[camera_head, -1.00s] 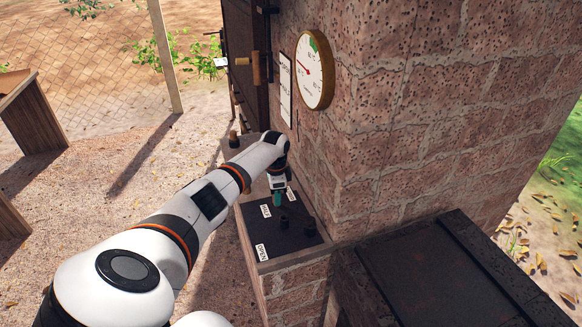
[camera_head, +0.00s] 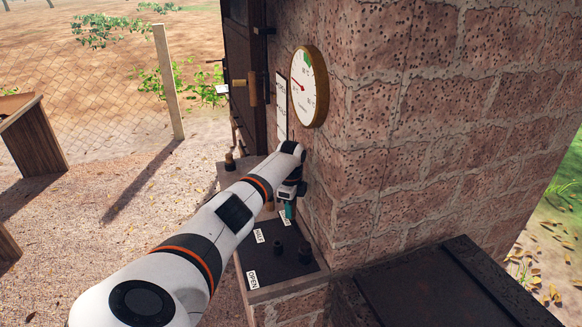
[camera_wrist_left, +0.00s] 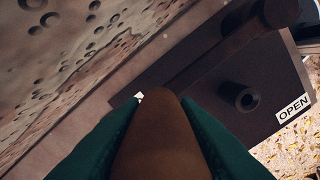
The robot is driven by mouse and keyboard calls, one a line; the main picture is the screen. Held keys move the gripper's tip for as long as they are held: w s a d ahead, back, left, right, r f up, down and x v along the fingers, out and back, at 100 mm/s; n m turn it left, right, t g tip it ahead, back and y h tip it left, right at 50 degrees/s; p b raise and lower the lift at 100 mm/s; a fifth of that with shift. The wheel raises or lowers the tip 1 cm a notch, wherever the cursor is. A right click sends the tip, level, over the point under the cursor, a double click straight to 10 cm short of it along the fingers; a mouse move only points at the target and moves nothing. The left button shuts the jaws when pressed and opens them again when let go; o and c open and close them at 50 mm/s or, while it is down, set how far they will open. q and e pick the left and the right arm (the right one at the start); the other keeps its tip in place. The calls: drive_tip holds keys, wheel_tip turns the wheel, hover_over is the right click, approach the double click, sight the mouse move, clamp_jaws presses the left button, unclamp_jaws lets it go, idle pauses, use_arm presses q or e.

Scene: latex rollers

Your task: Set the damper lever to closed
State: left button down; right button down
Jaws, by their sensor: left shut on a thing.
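My left gripper (camera_head: 289,211) is shut on the brown handle of the damper lever, over the far end of a dark plate (camera_head: 275,266) by the brick wall. In the left wrist view, its teal fingers (camera_wrist_left: 160,135) sit on both sides of the rounded lever handle (camera_wrist_left: 160,150). The plate bears an OPEN label (camera_head: 252,280) at the near end and a HALF label (camera_head: 258,236) farther back. A third label (camera_head: 285,217) lies beside the fingertips, partly hidden and too small to read. The right gripper is out of view.
Two dark pegs (camera_head: 304,251) stand on the plate. A round gauge (camera_head: 309,86) hangs on the brick wall (camera_head: 400,130) close to my left wrist. A dark lidded box (camera_head: 430,290) stands at the near right. Open ground lies to the left.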

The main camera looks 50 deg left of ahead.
use_arm(q)
drive_tip(key=shift+w+r, duration=0.15)
drive_tip(key=shift+w, duration=0.1)
drive_tip(key=c, duration=1.1)
unclamp_jaws()
drive_tip(key=shift+d, duration=0.15)
